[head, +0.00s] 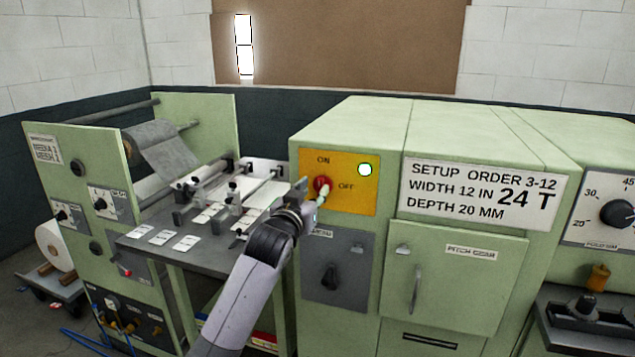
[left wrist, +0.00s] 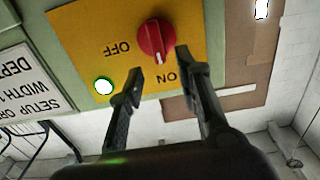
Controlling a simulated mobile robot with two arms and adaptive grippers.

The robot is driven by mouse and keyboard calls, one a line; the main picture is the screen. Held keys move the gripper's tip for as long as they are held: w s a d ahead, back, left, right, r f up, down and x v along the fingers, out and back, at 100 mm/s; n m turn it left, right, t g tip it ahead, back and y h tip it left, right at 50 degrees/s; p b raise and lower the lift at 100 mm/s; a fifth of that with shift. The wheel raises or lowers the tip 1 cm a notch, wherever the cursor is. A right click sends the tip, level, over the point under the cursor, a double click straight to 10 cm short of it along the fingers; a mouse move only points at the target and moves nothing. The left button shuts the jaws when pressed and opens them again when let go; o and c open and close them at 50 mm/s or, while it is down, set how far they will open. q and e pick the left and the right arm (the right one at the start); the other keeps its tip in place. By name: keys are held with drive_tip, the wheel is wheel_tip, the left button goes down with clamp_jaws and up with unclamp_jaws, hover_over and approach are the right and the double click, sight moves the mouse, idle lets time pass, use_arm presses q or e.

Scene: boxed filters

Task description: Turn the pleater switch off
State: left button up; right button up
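The pleater switch is a red rotary knob (head: 322,184) on a yellow panel (head: 345,200) with ON above it and OFF to its right. In the left wrist view the panel appears upside down, and the knob (left wrist: 152,40) has a white mark on the side toward the ON label. My left gripper (head: 318,195) is at the knob's lower side in the head view. In the left wrist view its two fingers (left wrist: 159,68) are apart with nothing between them, their tips near the knob. I cannot tell whether they touch it. My right gripper is not in view.
A white lamp with a green rim (head: 365,169) glows on the panel. A table with rods and cards (head: 150,250) lies left of my arm.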

sight(319, 183)
use_arm(q)
drive_tip(key=shift+x, duration=2)
drive_tip(key=shift+c, duration=0.4)
clamp_jaws()
